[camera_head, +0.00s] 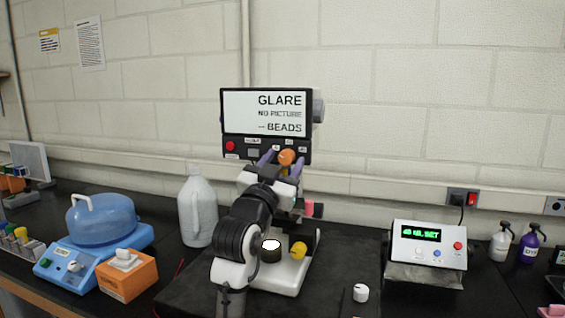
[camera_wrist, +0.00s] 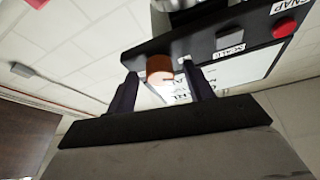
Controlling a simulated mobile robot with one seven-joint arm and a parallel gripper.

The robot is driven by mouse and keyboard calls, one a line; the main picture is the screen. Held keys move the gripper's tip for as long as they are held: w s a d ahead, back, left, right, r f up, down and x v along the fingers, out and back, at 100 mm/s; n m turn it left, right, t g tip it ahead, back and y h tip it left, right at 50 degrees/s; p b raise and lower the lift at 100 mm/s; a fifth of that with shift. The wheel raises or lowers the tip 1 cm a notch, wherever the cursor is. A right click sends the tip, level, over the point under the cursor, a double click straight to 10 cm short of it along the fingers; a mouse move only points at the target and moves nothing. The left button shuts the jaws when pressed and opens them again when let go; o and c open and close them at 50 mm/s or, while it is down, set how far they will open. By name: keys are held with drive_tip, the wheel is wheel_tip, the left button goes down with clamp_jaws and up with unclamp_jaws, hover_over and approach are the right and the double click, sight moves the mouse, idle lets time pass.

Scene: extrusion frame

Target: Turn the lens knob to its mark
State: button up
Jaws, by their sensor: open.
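An orange knob (camera_head: 287,156) sits on the black control strip below the screen (camera_head: 265,113); it also shows in the wrist view (camera_wrist: 159,67). The label by it is too small to read, and I cannot make out a mark or pointer. My gripper (camera_head: 286,161) is at the panel with its dark fingers open, one on each side of the knob. In the wrist view the fingertips (camera_wrist: 160,72) flank the knob, with gaps visible; I see no firm contact.
A red button (camera_head: 230,146) is on the strip's left. Below stands a white base with a yellow knob (camera_head: 298,249), partly behind my arm. A white jug (camera_head: 197,208) stands left and a display box (camera_head: 428,244) right. A small white knob (camera_head: 361,293) is at the front.

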drive_tip(key=c, duration=1)
drive_tip(key=shift+o, duration=0.2)
drive_tip(key=shift+f+m+b, duration=0.1)
drive_tip(key=shift+m+b, duration=0.2)
drive_tip(key=shift+b, duration=0.1)
drive_tip(key=shift+a+f+m+g+h+b, duration=0.1)
drive_tip(key=shift+m+g+h+b, duration=0.4)
drive_tip(key=shift+m+b, duration=0.7)
drive_tip(key=m+g+h+b, duration=0.1)
drive_tip(key=m+b, duration=0.1)
drive_tip(key=m, duration=0.1)
drive_tip(key=shift+a+m, duration=0.1)
drive_tip(key=shift+m, duration=0.2)
drive_tip(key=m, duration=0.1)
drive_tip(key=m+g+h+b, duration=0.1)
drive_tip(key=m, duration=0.1)
drive_tip(key=m+g+b, duration=0.1)
drive_tip(key=shift+w+r+m, duration=0.1)
drive_tip(key=shift+r+m, duration=0.2)
drive_tip(key=shift+a+r+m+g+h, duration=0.15)
drive_tip(key=shift+m+g, duration=0.2)
drive_tip(key=shift+m, duration=0.6)
drive_tip(key=shift+d+m+g+h, duration=0.15)
drive_tip(key=shift+m+g, duration=0.2)
drive_tip(key=shift+m, duration=0.6)
drive_tip(key=shift+a, duration=0.1)
